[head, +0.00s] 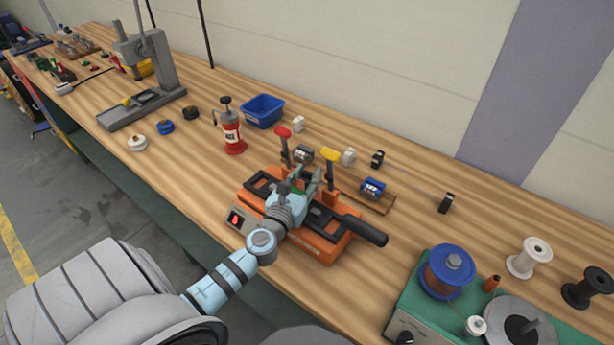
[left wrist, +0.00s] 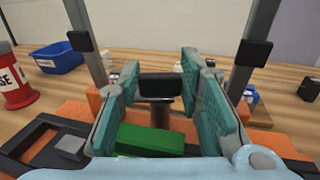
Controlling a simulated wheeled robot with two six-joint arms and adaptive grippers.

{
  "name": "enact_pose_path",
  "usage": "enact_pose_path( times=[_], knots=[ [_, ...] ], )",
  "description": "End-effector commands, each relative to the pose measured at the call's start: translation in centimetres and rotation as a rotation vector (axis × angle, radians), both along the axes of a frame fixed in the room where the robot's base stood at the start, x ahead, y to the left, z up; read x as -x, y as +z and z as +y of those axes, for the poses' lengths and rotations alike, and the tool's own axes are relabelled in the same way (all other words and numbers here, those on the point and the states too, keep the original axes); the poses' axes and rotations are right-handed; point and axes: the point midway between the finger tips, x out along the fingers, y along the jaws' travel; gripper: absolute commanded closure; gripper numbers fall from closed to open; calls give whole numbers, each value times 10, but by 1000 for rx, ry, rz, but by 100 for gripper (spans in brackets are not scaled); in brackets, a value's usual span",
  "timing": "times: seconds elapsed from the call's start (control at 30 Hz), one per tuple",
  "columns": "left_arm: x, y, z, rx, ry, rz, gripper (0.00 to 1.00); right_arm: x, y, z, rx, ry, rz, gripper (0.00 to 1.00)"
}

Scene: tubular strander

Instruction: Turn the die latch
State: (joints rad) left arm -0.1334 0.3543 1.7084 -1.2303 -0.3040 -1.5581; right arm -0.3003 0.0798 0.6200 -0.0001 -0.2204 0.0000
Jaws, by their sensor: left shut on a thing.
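The orange die machine (head: 322,250) sits on the wooden bench, with a long black handle (head: 362,229) on its right side. My left gripper (head: 303,178) reaches over the middle of the machine. In the left wrist view my left gripper (left wrist: 160,80) has its teal fingers on both sides of a black T-shaped knob on a short post, apparently the die latch (left wrist: 160,88), and is shut on it. A green block (left wrist: 150,139) lies just below and in front of the latch. In the head view the gripper and wrist largely hide the latch. My right gripper is not in view.
A red-handled lever (head: 283,133) and a yellow-handled lever (head: 330,155) stand upright behind the gripper, one on each side. A red can (head: 232,136) and a blue bin (head: 262,110) stand behind left. A green spool unit (head: 420,310) is at front right.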

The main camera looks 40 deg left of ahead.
Motion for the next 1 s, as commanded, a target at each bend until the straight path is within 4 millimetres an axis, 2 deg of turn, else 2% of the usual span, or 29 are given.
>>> enact_pose_path(
  times=[0.1, 0.2, 0.53, 0.57, 0.67, 1.0],
  knots=[
    [0, -6, 4, -13, -147, -3, 95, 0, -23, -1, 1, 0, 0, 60],
    [0, -5, 4, -8, -226, -4, 95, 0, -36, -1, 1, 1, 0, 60],
    [1, 0, 3, -1, -252, 0, 95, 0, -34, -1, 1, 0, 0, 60],
    [1, 0, 3, -1, -252, 0, 62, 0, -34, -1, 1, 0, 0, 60],
    [1, 0, 3, -1, -251, 0, 47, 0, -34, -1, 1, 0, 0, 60],
    [4, -1, 3, -2, -249, 2, 47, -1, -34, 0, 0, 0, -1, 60]
  ],
)
